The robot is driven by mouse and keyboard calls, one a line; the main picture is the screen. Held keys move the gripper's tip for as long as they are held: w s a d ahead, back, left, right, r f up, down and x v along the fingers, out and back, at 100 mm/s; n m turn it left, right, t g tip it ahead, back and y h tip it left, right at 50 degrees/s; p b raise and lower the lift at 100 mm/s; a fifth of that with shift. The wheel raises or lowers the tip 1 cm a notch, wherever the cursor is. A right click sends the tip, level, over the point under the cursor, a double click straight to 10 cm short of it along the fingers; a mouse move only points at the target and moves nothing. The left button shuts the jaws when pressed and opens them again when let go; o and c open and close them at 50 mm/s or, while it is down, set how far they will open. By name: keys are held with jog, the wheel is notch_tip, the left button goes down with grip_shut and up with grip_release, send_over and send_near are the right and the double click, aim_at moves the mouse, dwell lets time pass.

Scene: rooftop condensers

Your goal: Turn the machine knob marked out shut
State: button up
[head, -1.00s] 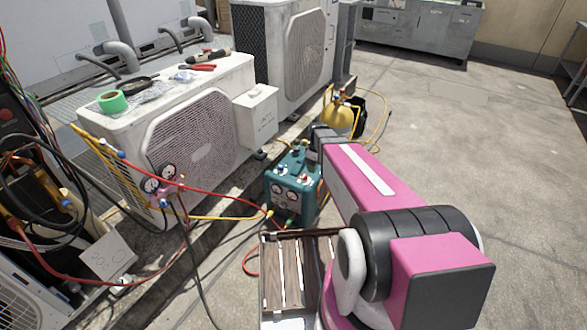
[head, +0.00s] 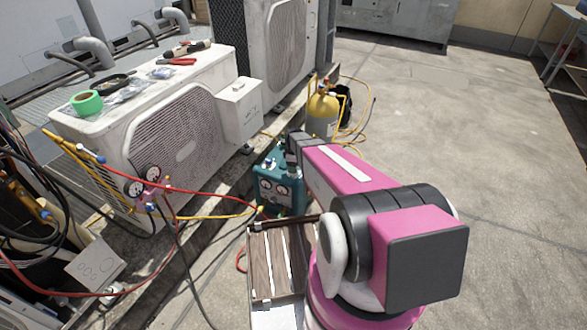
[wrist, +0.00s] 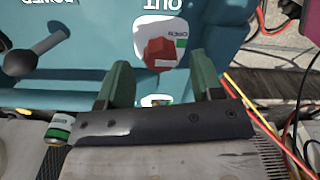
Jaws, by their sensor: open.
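The teal machine (head: 282,190) stands on the ground in the head view, partly behind my arm. In the wrist view its top (wrist: 95,30) shows upside down. The red knob (wrist: 160,50) sits on a white plate under the upside-down mark OUT, with the word OPEN and a green patch beside it. My gripper (wrist: 160,66) is open, its two green fingers apart, one on each side of the knob's line. The knob appears just beyond the fingertips, with nothing held; contact cannot be told. In the head view my arm's end hides the knob.
A grey lever marked POWER (wrist: 45,50) is beside the knob. A green-and-white fitting (wrist: 60,128) is at lower left. Red and yellow hoses run near the machine. Open concrete lies right.

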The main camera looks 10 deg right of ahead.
jog(key=shift+f, duration=0.85)
jog(key=c, duration=0.9)
